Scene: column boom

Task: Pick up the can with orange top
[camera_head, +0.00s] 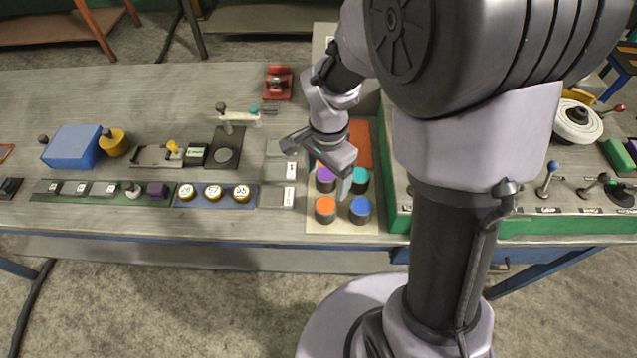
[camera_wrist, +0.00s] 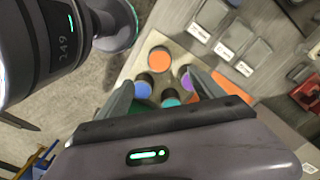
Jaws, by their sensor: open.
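The can with the orange top (camera_head: 325,209) stands upright at the front left of a group of cans on a pale mat. In the wrist view, its orange top (camera_wrist: 160,61) lies just beyond the fingertips, between their lines. My gripper (camera_wrist: 162,80) is open and empty, and apart from the can. In the head view, it hangs over the purple and teal cans, behind the orange one. A blue-topped can (camera_head: 360,208) stands to the right of the orange one. A purple-topped can (camera_head: 325,179) and a teal-topped can (camera_head: 359,179) stand behind, partly covered by my gripper.
An orange-red panel (camera_head: 360,145) lies behind the cans. Grey labelled plates (camera_head: 277,195) are to the left, a green-edged console (camera_head: 398,215) to the right. In the wrist view, a further orange patch (camera_wrist: 243,68) shows beyond the right finger; I cannot tell what it is.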

